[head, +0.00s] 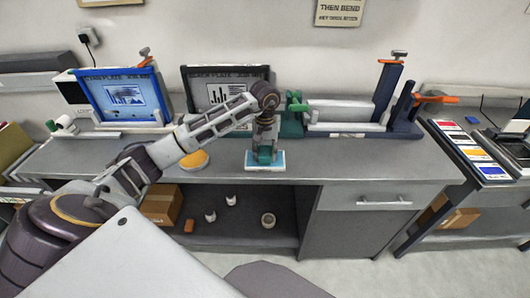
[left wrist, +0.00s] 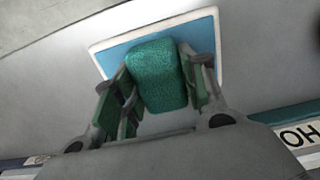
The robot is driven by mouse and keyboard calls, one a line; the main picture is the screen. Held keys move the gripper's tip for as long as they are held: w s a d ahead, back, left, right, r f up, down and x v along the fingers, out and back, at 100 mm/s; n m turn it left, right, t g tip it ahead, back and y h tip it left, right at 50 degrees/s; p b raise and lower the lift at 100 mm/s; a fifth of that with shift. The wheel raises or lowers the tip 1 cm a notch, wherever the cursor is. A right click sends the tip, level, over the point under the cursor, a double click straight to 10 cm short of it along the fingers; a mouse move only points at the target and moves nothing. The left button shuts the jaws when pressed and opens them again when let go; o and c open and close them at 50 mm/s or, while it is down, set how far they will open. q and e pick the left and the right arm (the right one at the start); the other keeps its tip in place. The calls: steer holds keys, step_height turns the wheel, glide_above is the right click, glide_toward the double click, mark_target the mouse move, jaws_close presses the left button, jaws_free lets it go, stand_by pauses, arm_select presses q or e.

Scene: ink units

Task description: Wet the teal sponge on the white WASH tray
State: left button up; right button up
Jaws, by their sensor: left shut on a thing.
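My left gripper (head: 264,151) points down at the middle of the table. In the left wrist view my left gripper (left wrist: 160,85) has a finger on each side of the teal sponge (left wrist: 158,72) and is shut on it. The sponge also shows between the fingers in the head view (head: 265,155). Below it is the white-rimmed tray with a light blue inside (head: 250,166), which also shows in the left wrist view (left wrist: 112,58). I cannot tell whether the sponge touches the tray. No WASH lettering is readable. My right gripper is not in view.
A yellow round thing (head: 194,160) lies left of the tray. A blue-framed panel (head: 122,94) and a dark-framed panel (head: 215,90) stand behind. A navy rack with a white bar (head: 340,112) stands at back right. The tabletop right of the tray (head: 370,160) is clear.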

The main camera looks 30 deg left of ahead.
mark_target(265, 151)
arm_select(q)
steer(key=shift+r+p, duration=0.3)
steer(key=shift+r, duration=0.25)
steer(key=shift+r+p, duration=0.45)
steer(key=shift+r, duration=1.05)
steer(key=shift+r+p, duration=0.7)
steer(key=shift+r, duration=0.8)
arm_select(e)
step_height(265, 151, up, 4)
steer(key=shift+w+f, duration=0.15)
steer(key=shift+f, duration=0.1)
